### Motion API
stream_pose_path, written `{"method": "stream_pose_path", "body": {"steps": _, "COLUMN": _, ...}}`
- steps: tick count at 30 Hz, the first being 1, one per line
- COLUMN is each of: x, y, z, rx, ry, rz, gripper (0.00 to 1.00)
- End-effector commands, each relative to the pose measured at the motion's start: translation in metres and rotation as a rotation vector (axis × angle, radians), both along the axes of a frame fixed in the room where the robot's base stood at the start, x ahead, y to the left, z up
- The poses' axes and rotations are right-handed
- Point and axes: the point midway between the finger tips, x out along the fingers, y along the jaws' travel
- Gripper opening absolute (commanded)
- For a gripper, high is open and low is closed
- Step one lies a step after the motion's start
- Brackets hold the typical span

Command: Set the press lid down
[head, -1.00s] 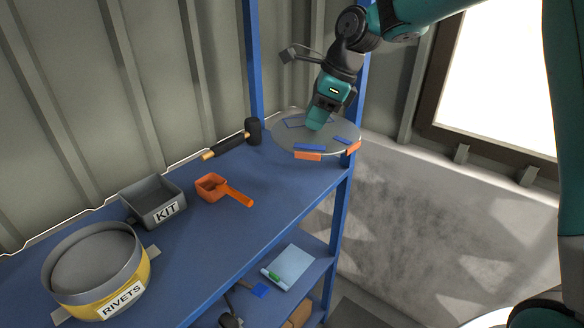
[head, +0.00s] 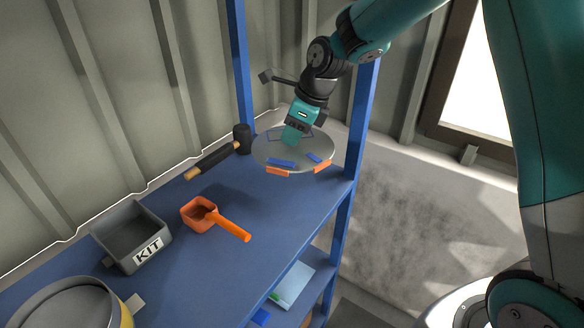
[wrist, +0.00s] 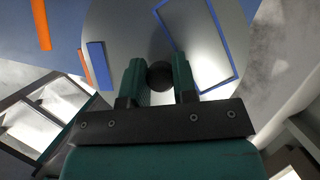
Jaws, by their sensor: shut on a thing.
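The press lid (head: 318,146) is a round grey disc at the far right end of the blue shelf in the head view. It has blue strips near its front edge and a blue rectangle outline on top. My gripper (head: 290,142) points down onto its middle. In the wrist view my gripper (wrist: 158,72) is shut on the lid's dark round knob (wrist: 159,77), and the lid (wrist: 125,25) fills the upper middle. Orange strips (head: 277,171) show just outside the blue ones. I cannot tell whether the lid touches the shelf.
A black-headed hammer (head: 214,157) lies just left of the lid. An orange scoop (head: 200,214), a grey KIT bin (head: 130,238) and a round rivets tub (head: 70,305) stand nearer. A blue post (head: 356,130) rises right of the lid. Bare shelf (head: 265,205) lies in front.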

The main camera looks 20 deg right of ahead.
Motion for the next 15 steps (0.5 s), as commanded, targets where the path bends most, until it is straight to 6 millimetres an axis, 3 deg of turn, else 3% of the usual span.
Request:
{"method": "stream_pose_path", "body": {"steps": 6, "x": -0.001, "y": 0.0, "z": -0.051, "rx": 0.0, "ry": 0.005, "rz": 0.001, "gripper": 0.0}}
{"method": "stream_pose_path", "body": {"steps": 15, "x": -0.001, "y": 0.0, "z": -0.085, "rx": 0.0, "ry": 0.003, "rz": 0.001, "gripper": 0.0}}
